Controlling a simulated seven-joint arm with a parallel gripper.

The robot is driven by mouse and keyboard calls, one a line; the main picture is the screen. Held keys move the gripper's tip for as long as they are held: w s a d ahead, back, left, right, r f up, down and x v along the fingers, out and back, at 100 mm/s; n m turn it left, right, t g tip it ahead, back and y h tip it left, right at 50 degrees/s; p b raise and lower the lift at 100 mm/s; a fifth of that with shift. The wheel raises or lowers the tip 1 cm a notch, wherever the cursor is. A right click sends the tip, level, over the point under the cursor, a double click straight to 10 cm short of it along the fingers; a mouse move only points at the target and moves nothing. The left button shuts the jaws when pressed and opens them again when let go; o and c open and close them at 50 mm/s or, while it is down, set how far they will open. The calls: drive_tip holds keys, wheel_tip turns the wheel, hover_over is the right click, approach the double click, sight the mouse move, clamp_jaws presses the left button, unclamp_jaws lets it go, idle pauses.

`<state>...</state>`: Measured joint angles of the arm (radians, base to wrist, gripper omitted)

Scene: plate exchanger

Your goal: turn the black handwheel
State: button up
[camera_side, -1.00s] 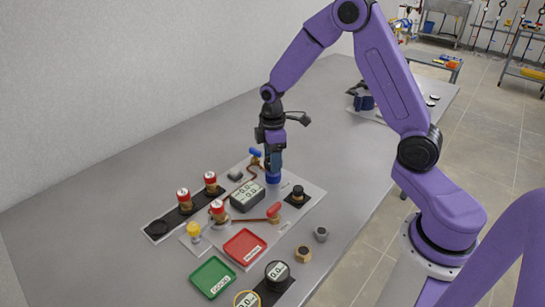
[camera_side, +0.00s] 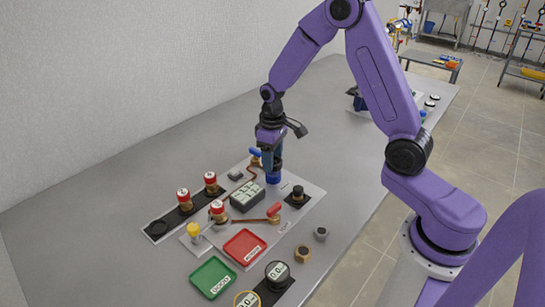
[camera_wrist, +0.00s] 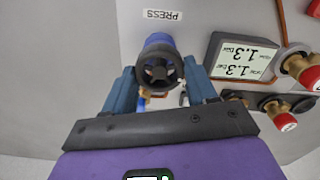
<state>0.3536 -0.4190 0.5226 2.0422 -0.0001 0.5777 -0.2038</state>
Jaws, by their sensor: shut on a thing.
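The black handwheel (camera_wrist: 160,72) is a small spoked wheel on top of a blue valve body (camera_wrist: 158,42), seen in the wrist view. My gripper (camera_wrist: 161,78) has its two blue fingers on either side of the wheel, shut on its rim. In the side view my gripper (camera_side: 273,166) points straight down over the blue body (camera_side: 273,178), and its fingers hide the wheel.
Several red-capped brass valves (camera_side: 211,180) stand left of the display. A red tray (camera_side: 245,243) and a green tray (camera_side: 212,277) lie in front. The table's far left is bare.

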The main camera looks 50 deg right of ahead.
drive_tip(key=shift+m, duration=1.2)
drive_tip(key=shift+r, duration=0.1)
drive_tip(key=o, duration=1.1)
drive_tip(key=shift+c, duration=0.2)
wheel_tip(320, 180, up, 17)
drive_tip(key=shift+r, duration=0.2)
